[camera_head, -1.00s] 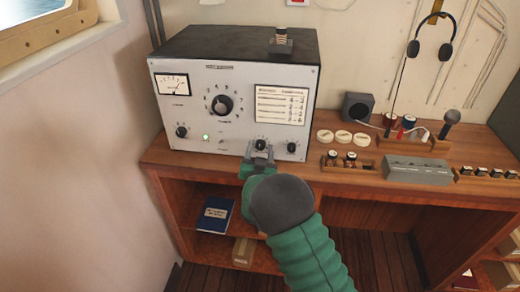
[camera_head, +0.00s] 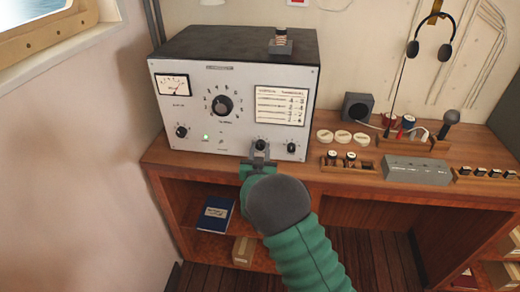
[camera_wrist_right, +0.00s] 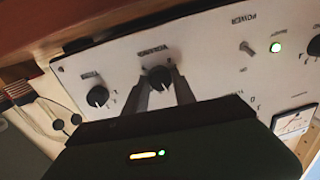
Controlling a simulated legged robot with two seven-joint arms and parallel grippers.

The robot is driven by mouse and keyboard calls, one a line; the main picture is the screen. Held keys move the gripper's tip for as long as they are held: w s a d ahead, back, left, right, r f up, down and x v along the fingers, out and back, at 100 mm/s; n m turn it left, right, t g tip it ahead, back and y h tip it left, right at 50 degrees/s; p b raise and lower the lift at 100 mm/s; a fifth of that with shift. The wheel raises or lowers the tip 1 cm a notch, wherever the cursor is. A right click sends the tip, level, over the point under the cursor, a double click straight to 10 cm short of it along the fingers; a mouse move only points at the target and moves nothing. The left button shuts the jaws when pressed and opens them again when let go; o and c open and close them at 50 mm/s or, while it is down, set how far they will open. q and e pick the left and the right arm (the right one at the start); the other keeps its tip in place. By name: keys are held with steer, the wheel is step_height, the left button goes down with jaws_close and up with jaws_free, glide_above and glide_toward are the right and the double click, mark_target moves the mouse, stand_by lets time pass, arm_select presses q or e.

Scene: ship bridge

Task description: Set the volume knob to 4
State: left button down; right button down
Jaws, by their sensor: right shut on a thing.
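The white-faced radio set (camera_head: 235,135) stands on the wooden desk. Its volume knob (camera_head: 260,144) is a small black knob low on the panel, right of centre. In the right wrist view the panel appears upside down, and the volume knob (camera_wrist_right: 159,76) sits under its label. My right gripper (camera_head: 260,152) is shut on the volume knob, with a grey finger on either side of it; the fingers also show in the right wrist view (camera_wrist_right: 160,90). The fingers partly hide the knob, and I cannot read its setting. My left gripper is not in view.
A similar black knob (camera_head: 291,147) sits right of the volume knob, and a lit green lamp (camera_head: 206,137) is to the left. A large dial knob (camera_head: 223,105) is above. The desk's front edge (camera_head: 210,171) runs just below the panel.

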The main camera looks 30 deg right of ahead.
steer(key=c, duration=1)
jaws_free()
steer(key=shift+c, duration=0.2)
steer(key=b+v, duration=0.1)
steer(key=v, duration=1.5)
steer(key=shift+s+a+f, duration=0.2)
steer(key=shift+s+a, duration=0.05)
steer(key=shift+s, duration=0.1)
